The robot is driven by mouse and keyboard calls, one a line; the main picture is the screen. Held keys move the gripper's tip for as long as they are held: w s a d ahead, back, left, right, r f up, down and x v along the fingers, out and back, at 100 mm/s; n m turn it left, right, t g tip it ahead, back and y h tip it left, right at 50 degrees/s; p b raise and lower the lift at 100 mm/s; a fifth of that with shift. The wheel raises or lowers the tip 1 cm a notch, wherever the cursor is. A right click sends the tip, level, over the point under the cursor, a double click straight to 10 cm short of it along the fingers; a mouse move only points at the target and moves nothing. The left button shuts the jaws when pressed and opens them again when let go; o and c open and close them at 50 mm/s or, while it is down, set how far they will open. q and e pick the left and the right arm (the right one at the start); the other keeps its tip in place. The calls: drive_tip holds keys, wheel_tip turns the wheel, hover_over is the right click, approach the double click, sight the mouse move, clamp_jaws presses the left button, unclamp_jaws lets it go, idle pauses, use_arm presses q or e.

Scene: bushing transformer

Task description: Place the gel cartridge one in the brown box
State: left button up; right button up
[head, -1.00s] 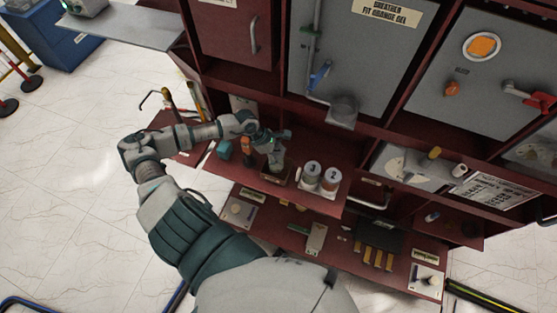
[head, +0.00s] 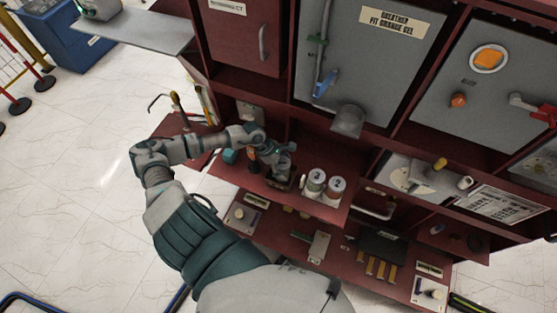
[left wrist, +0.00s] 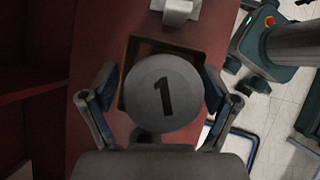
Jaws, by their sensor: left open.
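Gel cartridge one (left wrist: 163,92), a grey round cap marked "1", shows in the left wrist view at the brown box's opening. The brown box (left wrist: 140,47) is a square, dark-walled container; the cartridge hides most of its inside, so its depth in the box cannot be told. My left gripper (left wrist: 160,100) is open, with one finger on each side of the cartridge. In the head view my left gripper (head: 279,160) is over the red shelf and hides the cartridge and much of the box. My right gripper is not in view.
Cartridges 3 (head: 315,181) and 2 (head: 335,187) stand on a white holder just right of the box. A teal object (head: 229,156) lies to the left. Grey cabinet doors (head: 370,60) rise behind. A lower shelf (head: 265,228) carries several small parts.

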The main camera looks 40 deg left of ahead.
use_arm(q)
drive_tip(key=v, duration=1.1)
drive_tip(key=shift+r, duration=0.1)
